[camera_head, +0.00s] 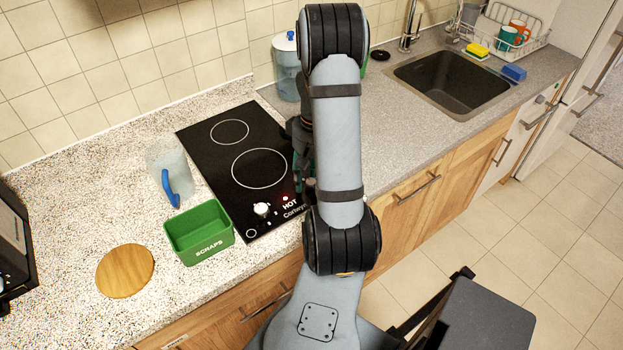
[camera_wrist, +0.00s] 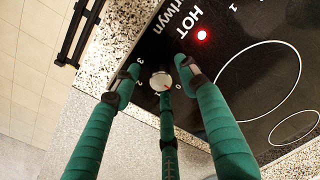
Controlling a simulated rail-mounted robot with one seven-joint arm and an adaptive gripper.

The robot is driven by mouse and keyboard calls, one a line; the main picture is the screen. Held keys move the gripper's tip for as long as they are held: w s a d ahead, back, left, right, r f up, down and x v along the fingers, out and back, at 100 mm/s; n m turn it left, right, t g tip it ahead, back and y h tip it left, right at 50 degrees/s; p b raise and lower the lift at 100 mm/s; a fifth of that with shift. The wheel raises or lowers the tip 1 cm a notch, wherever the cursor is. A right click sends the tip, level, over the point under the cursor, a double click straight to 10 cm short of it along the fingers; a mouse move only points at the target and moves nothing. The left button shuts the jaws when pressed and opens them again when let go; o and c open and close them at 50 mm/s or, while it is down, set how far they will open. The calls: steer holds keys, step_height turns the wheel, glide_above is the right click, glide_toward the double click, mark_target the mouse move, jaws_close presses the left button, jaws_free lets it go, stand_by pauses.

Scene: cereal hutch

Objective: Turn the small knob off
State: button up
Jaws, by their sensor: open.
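A small pale knob (camera_wrist: 160,81) sits on the black cooktop (camera_wrist: 240,75), with white numbers around it and a red mark near the 0 side. It shows as a white knob (camera_head: 261,209) near the cooktop's front edge in the head view. In the wrist view, the green fingers of my gripper (camera_wrist: 148,81) are spread open around the knob, one tip to each side and one below it. I cannot tell whether any tip touches it. In the head view, my gripper (camera_head: 302,170) is mostly hidden behind my arm. A red light (camera_head: 285,198) glows beside HOT.
A green SCRAPS bin (camera_head: 198,230) stands just left of the cooktop. A pitcher with a blue handle (camera_head: 169,172) and a round wooden board (camera_head: 125,270) are further left. A lidded container (camera_head: 286,75) stands behind the cooktop; the sink (camera_head: 455,85) is right.

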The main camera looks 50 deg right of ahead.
step_height(320, 180, up, 12)
steer(key=shift+s+d, duration=0.15)
steer(key=shift+d, duration=0.05)
stand_by(0.4)
stand_by(0.4)
steer(key=f, duration=1.2)
steer(key=shift+a, duration=0.2)
